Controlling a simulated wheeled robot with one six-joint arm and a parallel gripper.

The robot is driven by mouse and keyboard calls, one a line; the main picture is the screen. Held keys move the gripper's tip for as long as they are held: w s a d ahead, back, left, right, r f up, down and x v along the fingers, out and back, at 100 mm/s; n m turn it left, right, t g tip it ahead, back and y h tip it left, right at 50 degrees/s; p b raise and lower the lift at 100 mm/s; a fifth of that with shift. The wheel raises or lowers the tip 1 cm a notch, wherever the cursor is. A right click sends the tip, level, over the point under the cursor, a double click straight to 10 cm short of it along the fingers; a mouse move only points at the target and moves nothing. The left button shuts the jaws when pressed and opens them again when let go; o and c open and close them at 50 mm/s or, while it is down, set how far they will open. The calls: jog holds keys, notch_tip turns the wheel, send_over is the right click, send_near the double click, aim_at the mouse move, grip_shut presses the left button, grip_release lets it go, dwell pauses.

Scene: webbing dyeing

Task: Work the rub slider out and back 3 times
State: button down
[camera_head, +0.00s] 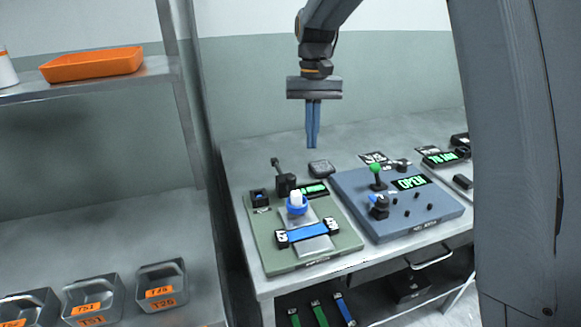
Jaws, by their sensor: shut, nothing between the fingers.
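A green-grey base plate (262,240) lies on the bench. On it a blue webbing strip (308,233) is held across a pale metal plate by two black end blocks. A knob with a white top and blue collar (297,203) stands at the back end of the pale plate, just behind the strip; it looks like the rub slider. A small green-lit display (312,190) sits behind it. My gripper (312,147) points straight down, well above the bench and apart from the knob. Its blue fingers are together and hold nothing.
A black lever post (284,182) stands at the plate's back. A shelf with an orange tray (92,64) and labelled bins (162,285) is at left.

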jog(key=w+a+r+g+b, duration=0.1)
jog(key=w+a+r, duration=0.1)
jog(key=w+a, duration=0.3)
jog(key=s+f+p, duration=0.1)
jog(key=s+f, duration=0.1)
jog(key=f, duration=0.1)
jog(key=s+f+p, duration=0.3)
jog(key=f, duration=0.2)
jog(key=shift+s+a+f, duration=0.25)
jog(key=shift+s+f, duration=0.1)
jog(key=shift+s, duration=0.3)
jog(key=shift+f, duration=0.1)
